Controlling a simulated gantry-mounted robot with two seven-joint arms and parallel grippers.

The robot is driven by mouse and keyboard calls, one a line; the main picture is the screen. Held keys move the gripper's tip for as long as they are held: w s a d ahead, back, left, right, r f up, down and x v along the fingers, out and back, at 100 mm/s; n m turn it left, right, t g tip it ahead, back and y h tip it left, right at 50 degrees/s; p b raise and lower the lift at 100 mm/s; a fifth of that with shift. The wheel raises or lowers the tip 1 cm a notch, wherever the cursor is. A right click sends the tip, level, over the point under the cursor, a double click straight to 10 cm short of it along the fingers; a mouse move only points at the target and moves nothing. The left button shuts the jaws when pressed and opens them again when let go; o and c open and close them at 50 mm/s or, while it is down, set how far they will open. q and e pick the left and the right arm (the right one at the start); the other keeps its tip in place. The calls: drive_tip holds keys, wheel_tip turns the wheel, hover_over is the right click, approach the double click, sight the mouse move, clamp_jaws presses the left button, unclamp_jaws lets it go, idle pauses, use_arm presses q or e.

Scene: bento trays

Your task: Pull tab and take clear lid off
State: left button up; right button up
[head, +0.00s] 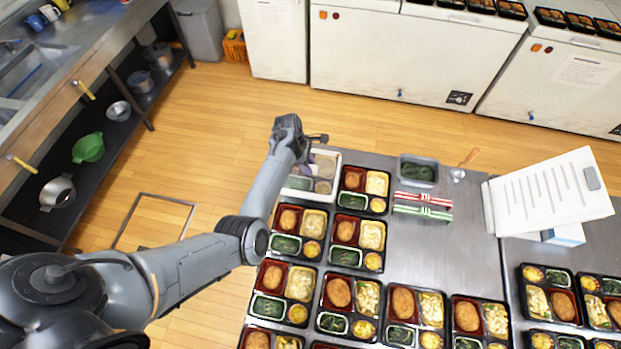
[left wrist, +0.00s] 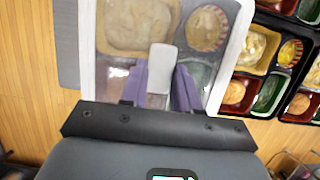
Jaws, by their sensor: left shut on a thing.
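A bento tray with a pale rim (head: 337,158) stands at the far left corner of the steel table. In the left wrist view its white rim (left wrist: 237,48) frames a hazy clear lid (left wrist: 115,55), with food showing dimly through it. A pale tab (left wrist: 161,62) lies between the purple fingers of my left gripper (left wrist: 159,80). The gripper is shut on this tab, at the tray's near edge in that view. In the head view my left gripper (head: 312,146) is over the tray and partly covers it. I cannot tell whether the lid's edge has lifted. My right gripper is not in view.
Open bento trays (head: 363,190) crowd the table right beside and in front of this tray. A grey tub of greens (head: 418,171), red and green striped strips (head: 424,205) and a clipboard-like white panel (head: 553,190) are farther right. Bare steel (head: 440,248) lies between.

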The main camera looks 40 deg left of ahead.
use_arm(q)
drive_tip(key=shift+f+b, duration=0.55)
drive_tip(key=shift+f, duration=0.3)
drive_tip(key=shift+f+b, duration=1.1)
drive_tip(key=shift+f, duration=0.55)
drive_tip(key=o, duration=0.9)
drive_tip(key=shift+o, duration=0.2)
